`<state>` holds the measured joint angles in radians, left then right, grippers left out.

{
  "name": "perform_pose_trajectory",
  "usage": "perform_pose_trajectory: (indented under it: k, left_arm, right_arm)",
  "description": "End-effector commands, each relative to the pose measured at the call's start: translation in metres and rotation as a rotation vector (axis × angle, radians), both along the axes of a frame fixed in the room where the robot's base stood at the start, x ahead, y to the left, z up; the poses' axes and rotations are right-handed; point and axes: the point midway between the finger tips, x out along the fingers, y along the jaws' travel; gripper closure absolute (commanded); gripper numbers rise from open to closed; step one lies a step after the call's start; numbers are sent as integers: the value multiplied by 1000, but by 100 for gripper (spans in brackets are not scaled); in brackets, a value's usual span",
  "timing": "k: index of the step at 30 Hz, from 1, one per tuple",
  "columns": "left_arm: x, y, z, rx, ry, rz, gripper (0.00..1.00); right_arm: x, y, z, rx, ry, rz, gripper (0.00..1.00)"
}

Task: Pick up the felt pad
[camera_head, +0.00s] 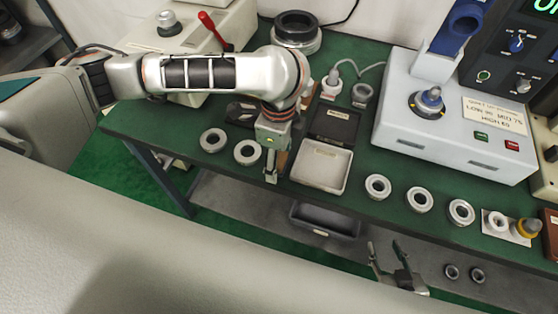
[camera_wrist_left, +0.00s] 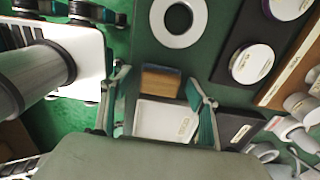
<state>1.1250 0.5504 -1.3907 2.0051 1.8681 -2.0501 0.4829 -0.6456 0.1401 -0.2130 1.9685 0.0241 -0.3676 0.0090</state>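A small tan-brown block (camera_wrist_left: 160,80), which I take to be the felt pad, lies on the green bench beside the white tray (camera_wrist_left: 165,120). In the head view a brown sliver of it (camera_head: 283,163) shows beside my left gripper (camera_head: 271,178), which hides the rest. In the left wrist view my left gripper (camera_wrist_left: 163,105) is open, its fingers wide apart on either side of the block with gaps. Whether the fingertips are level with it I cannot tell. My right gripper (camera_head: 388,262) is open and empty, low in front of the bench.
A grey ring (camera_head: 247,152) lies just left of my left gripper. The white tray (camera_head: 343,178) and a black tray (camera_head: 335,125) stand to its right. Several rings (camera_head: 419,200) line the bench front. A grey machine (camera_head: 460,125) fills the back right.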

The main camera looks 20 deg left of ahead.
Motion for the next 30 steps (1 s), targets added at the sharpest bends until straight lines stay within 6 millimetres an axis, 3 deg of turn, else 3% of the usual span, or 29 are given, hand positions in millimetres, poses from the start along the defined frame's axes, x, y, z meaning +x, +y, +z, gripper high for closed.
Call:
perform_pose_trajectory:
  k: [1,4,14,19,26,30]
  left_arm:
    - [0,0,0,0,0,0,54]
    - [0,0,0,0,0,0,80]
    - [0,0,1,0,0,0,80]
    - [1,0,10,1,-3,-1,80]
    - [2,0,48,0,-7,0,80]
    - [3,0,89,1,-10,0,80]
  right_arm:
    - [0,0,0,0,0,0,60]
    - [0,0,0,0,1,0,60]
    - [-4,-1,-5,-2,11,-1,60]
    - [-4,-1,-3,-3,12,-1,60]
    - [0,-1,14,-4,2,-1,60]
    - [3,-1,30,-3,-7,-1,60]
